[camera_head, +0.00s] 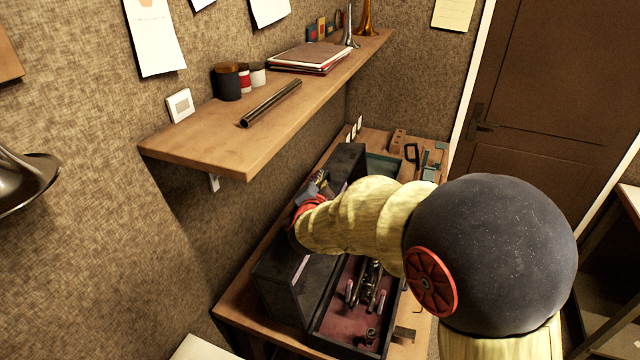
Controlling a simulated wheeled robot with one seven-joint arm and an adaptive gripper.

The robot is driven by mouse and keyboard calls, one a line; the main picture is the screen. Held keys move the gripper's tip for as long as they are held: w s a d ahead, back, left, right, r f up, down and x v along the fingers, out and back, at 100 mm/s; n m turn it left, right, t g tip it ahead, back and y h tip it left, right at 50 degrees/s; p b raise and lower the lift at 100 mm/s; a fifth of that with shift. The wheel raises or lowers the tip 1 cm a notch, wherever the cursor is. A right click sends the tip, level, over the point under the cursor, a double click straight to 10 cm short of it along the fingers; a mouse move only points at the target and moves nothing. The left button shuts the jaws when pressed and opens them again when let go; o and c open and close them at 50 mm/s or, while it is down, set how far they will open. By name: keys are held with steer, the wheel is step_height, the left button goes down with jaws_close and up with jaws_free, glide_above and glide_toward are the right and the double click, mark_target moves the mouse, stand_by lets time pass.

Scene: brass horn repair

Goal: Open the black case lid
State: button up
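The black case (337,322) lies on the wooden workbench, with its reddish lining and silvery brass-instrument parts (368,285) showing inside. Its black lid (283,292) stands raised on the left side, toward the wall. My arm crosses over the middle of the case from the right. My gripper (319,188) is at the lid's upper part, partly hidden behind my own wrist. I cannot tell whether its fingers touch the lid or how far apart they are.
A wooden shelf (215,143) with a metal tube (271,103), jars (228,82) and books (308,58) juts from the wall above the bench. Small tools (412,153) lie at the bench's far end. A brown door (550,80) is at right.

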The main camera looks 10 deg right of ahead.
steer(key=shift+c, duration=1.1)
jaws_close()
